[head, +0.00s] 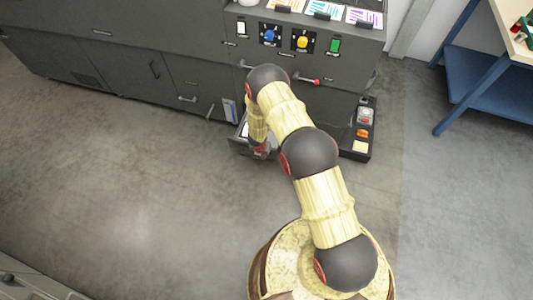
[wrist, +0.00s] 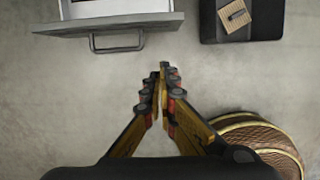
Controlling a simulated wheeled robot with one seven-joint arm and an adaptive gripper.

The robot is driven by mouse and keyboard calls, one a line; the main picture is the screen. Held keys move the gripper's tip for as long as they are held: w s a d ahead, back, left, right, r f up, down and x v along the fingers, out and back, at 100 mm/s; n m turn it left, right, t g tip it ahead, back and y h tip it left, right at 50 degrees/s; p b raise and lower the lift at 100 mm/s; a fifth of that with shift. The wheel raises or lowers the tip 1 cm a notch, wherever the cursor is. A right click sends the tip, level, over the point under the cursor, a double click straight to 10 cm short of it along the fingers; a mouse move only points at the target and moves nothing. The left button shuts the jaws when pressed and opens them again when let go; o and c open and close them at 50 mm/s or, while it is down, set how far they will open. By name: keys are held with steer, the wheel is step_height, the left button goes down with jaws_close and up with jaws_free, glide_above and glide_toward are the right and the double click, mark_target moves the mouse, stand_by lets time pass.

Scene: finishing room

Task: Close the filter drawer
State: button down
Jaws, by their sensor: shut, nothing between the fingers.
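The filter drawer (wrist: 110,26) is pulled out at the top left of the wrist view, with a grey front edge and a dark bar handle (wrist: 116,43) facing my gripper. In the head view the drawer (head: 239,145) sticks out low from the dark machine, partly hidden by my arm. My gripper (wrist: 163,66) is shut and empty. In the wrist view its fingertips are right of the handle and apart from it. In the head view the gripper is mostly hidden behind my arm.
The dark machine (head: 130,65) runs along the back. A dark tray (head: 357,152) with small coloured items sits on the floor right of the drawer; it also shows in the wrist view (wrist: 207,22). A blue-legged bench (head: 467,75) stands at the right. The floor (head: 130,200) in front is clear.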

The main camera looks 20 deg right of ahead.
steer(key=w+d+f+b, duration=0.3)
steer(key=w+f, duration=0.2)
steer(key=f, duration=0.3)
steer(key=shift+d+f, duration=0.25)
steer(key=shift+d, duration=0.1)
stand_by(0.5)
